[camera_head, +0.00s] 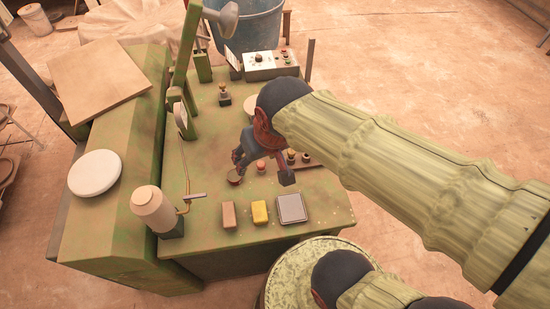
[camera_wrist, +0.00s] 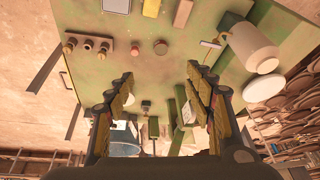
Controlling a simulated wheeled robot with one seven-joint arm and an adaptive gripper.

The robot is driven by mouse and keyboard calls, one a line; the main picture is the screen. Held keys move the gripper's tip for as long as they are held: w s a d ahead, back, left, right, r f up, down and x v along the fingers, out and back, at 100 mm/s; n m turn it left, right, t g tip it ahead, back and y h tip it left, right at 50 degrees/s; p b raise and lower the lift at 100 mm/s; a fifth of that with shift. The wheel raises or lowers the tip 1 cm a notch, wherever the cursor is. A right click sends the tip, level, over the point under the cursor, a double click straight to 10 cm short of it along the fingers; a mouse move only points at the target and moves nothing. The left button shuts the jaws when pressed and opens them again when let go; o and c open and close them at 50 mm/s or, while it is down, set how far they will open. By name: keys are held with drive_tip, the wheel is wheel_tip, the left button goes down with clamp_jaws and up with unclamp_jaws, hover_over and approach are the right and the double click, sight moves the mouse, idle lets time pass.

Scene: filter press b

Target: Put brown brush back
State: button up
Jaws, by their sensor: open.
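No object is plainly a brush at this size. A brown block (camera_head: 229,214) lies flat on the green bench beside a yellow block (camera_head: 259,211); it also shows at the top of the wrist view (camera_wrist: 182,12). A small rack (camera_head: 319,167) holds several upright knobbed pieces, also in the wrist view (camera_wrist: 88,46); my gripper partly hides it in the head view. A tan-knobbed piece on a dark base (camera_head: 224,92) stands alone farther back. My gripper (camera_head: 262,174) is open and empty above the bench; its fingers (camera_wrist: 160,74) stand wide apart.
A grey-white square tray (camera_head: 291,208) lies right of the yellow block. Two low round pieces (camera_wrist: 135,48) are between rack and fingers.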

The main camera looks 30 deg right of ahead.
drive_tip(key=s+d+r+t, duration=0.1)
drive_tip(key=s+d+r, duration=0.1)
drive_tip(key=s+r, duration=0.1)
drive_tip(key=shift+s+r+n, duration=0.3)
drive_tip(key=shift+s+n, duration=0.1)
drive_tip(key=shift+s, duration=0.5)
